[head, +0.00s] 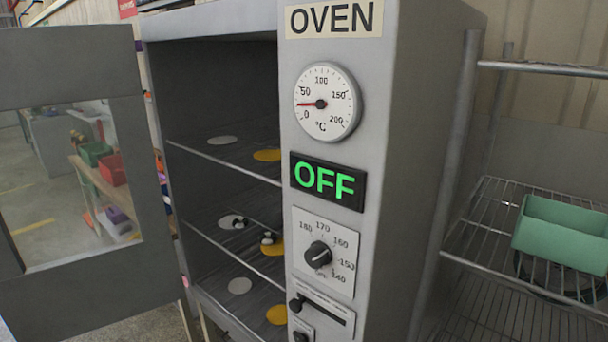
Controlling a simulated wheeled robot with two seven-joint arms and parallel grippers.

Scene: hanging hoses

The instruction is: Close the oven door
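The grey oven (432,120) stands in the middle of the head view, with its chamber open toward me. Its door (100,285) is swung wide open to the left, a dark grey panel with a large window. The door's handle is not clearly visible. Inside the oven are wire shelves (225,165) with white and yellow round spots and small dark items on the middle shelf. The front panel has a dial gauge (327,103) with its needle near the low end, a green OFF display (327,181) and a knob (318,254). Neither of my grippers is in view.
A wire rack (500,215) stands close at the right, holding a green bin (562,235). Through the door window I see a bench with a green bin, a red bin (112,171) and a purple item. Floor shows at the lower left.

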